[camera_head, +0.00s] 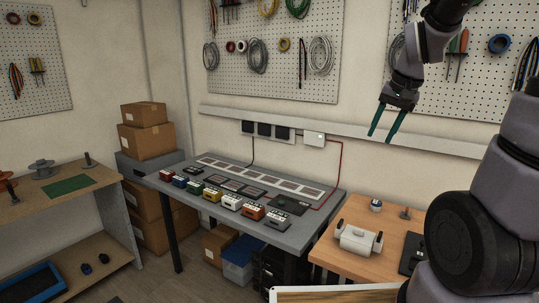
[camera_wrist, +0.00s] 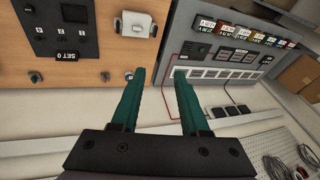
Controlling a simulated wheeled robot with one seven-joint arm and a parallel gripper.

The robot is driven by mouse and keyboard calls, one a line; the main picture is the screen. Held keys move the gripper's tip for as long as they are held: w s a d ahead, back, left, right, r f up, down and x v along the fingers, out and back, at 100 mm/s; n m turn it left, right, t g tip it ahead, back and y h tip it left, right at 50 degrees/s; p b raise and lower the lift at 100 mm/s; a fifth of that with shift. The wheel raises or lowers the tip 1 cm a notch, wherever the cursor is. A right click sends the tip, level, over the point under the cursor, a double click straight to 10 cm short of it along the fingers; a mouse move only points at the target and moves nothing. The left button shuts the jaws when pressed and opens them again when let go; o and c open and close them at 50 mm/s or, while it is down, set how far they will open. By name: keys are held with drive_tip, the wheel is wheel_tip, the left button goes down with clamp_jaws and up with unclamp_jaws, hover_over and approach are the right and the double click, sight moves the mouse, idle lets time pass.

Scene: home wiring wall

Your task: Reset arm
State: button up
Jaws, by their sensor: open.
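My gripper (camera_head: 385,137) hangs in the air at the upper right of the head view, in front of the wall rail and pegboard. Its two green fingers point down and are apart, with nothing between them. In the wrist view my gripper (camera_wrist: 158,82) shows both green fingers spread and empty. Below it in the head view are the grey workbench (camera_head: 158,185) and the wooden table (camera_head: 335,262). It touches neither of them.
Several coloured modules (camera_head: 230,202) line the grey bench's front edge. A white device (camera_head: 357,239) stands on the wooden table beside a black panel (camera_head: 411,254). Black sockets and a white box (camera_head: 314,138) sit on the wall rail. Cardboard boxes (camera_head: 146,138) are stacked at left.

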drive_tip(key=s+a+r+n+t, duration=0.1)
drive_tip(key=s+a+r+t, duration=0.2)
drive_tip(key=s+r, duration=0.6)
drive_tip(key=s+a, duration=0.1)
drive_tip(key=s, duration=0.3)
drive_tip(key=shift+a+r+y, duration=0.3)
drive_tip(key=shift+r, duration=0.05)
